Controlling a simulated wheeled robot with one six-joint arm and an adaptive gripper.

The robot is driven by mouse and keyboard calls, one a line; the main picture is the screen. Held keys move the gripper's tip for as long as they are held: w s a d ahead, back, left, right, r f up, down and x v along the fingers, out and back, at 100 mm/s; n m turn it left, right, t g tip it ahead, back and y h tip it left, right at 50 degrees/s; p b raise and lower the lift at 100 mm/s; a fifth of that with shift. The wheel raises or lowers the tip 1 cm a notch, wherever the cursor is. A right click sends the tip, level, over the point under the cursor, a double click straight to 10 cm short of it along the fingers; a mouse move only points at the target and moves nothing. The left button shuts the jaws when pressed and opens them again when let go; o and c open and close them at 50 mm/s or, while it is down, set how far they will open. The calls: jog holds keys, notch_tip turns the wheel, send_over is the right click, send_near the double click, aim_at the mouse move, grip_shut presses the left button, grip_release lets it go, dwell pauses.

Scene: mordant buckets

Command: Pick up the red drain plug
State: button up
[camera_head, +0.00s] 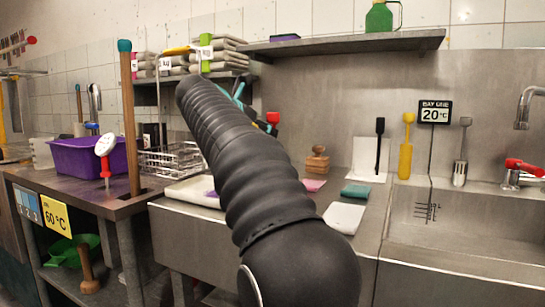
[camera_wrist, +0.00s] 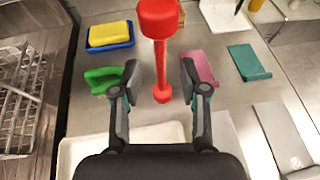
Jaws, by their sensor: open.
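The red drain plug (camera_wrist: 158,22) shows in the wrist view as a thick red head on a thin red stem with a rounded lower end. Its stem lies between the two fingers of my gripper (camera_wrist: 159,78), with a visible gap on each side. My gripper is open and holds nothing. In the head view the red head of the plug (camera_head: 273,117) shows just beyond my gripper (camera_head: 257,115), and my dark arm hides most of what lies below.
A yellow sponge on a blue tray (camera_wrist: 110,44), a green piece (camera_wrist: 103,79), a pink cloth (camera_wrist: 200,68) and a teal cloth (camera_wrist: 248,62) lie around the plug. A wire rack (camera_head: 172,160) stands left, the sink (camera_head: 470,215) right, and a shelf (camera_head: 345,45) overhead.

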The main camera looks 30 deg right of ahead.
jog(key=x, duration=0.5)
jog(key=shift+d+r+b, duration=0.1)
jog(key=shift+b, duration=0.2)
grip_shut()
